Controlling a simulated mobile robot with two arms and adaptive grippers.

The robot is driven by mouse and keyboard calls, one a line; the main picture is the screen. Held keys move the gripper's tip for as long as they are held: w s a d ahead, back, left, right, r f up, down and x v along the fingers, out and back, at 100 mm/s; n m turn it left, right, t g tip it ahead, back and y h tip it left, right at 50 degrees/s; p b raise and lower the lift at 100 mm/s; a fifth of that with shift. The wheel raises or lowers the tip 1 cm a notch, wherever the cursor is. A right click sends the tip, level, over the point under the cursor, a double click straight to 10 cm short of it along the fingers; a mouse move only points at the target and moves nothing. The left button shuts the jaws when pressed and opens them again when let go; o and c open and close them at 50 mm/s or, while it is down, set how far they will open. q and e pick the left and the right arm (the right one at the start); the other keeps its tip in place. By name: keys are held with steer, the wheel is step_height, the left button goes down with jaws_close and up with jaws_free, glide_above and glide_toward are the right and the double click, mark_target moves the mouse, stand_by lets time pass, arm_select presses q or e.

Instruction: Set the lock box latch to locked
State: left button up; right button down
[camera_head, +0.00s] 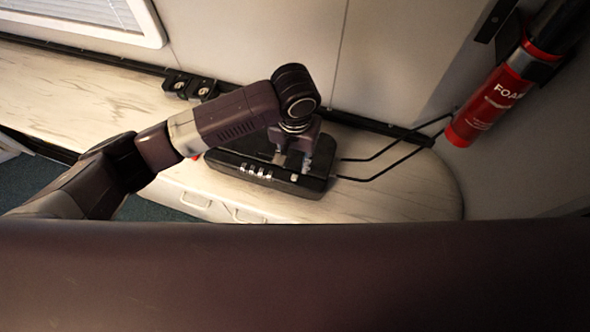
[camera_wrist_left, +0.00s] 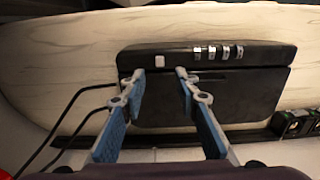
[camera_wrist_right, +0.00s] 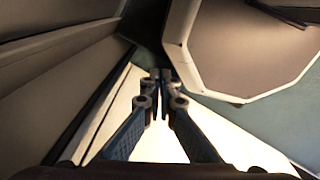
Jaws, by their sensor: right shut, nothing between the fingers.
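The black lock box (camera_head: 225,160) lies on the counter in the head view, and it also shows in the left wrist view (camera_wrist_left: 245,92). My left gripper (camera_head: 292,167) is above the end of the box near the pale piece. In the left wrist view its fingers (camera_wrist_left: 160,74) are open with nothing between them. My right gripper (camera_wrist_right: 161,74) is shut and empty, away from the box.
The box lies on a marbled counter (camera_head: 410,190) with drawers (camera_head: 185,199) below. Black cables (camera_head: 385,160) run from the box's right end. A red fire extinguisher (camera_head: 490,105) hangs on the right wall. Black sockets (camera_head: 190,86) sit at the counter's back. Panels surround my right gripper.

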mark_target(295, 176)
arm_select(q)
step_height(295, 176, down, 7)
steer(key=shift+r+p, duration=0.15)
steer(key=shift+p, duration=0.25)
jaws_close()
